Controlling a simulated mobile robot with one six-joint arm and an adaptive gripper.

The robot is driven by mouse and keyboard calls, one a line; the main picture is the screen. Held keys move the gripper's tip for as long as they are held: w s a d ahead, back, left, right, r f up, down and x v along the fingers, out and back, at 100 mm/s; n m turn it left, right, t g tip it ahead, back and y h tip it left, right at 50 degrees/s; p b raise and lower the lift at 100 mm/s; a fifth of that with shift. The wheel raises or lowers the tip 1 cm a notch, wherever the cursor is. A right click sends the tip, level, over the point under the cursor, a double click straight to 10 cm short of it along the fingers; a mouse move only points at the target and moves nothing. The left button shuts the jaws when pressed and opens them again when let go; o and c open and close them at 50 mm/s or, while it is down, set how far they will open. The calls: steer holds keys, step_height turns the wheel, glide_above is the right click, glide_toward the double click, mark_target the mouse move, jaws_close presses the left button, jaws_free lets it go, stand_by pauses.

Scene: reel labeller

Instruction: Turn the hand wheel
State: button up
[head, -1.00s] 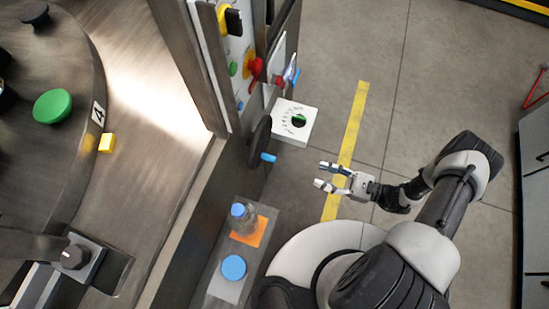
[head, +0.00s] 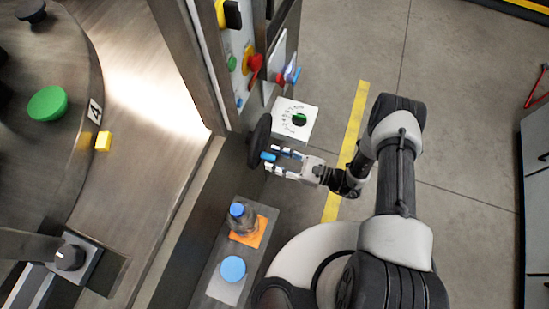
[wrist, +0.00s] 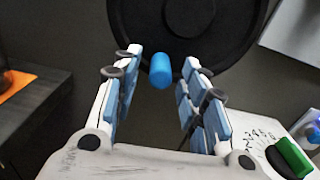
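The hand wheel (head: 259,138) is a dark disc on the side of the machine, seen nearly edge-on in the head view. In the wrist view the dark wheel (wrist: 225,55) fills the top middle. Its blue handle (wrist: 161,71) sticks out toward the camera; it also shows in the head view (head: 268,156). My gripper (head: 283,160) is open, and in the wrist view its fingers (wrist: 155,88) stand on either side of the handle with a gap on both sides. The handle sits near the fingertips, a little left of the wheel's hub.
A white panel with a green dial knob (head: 300,119) sits just beyond my gripper. Open floor lies to the right.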

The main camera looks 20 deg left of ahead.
steer(key=shift+a, duration=0.45)
jaws_close()
stand_by(0.3)
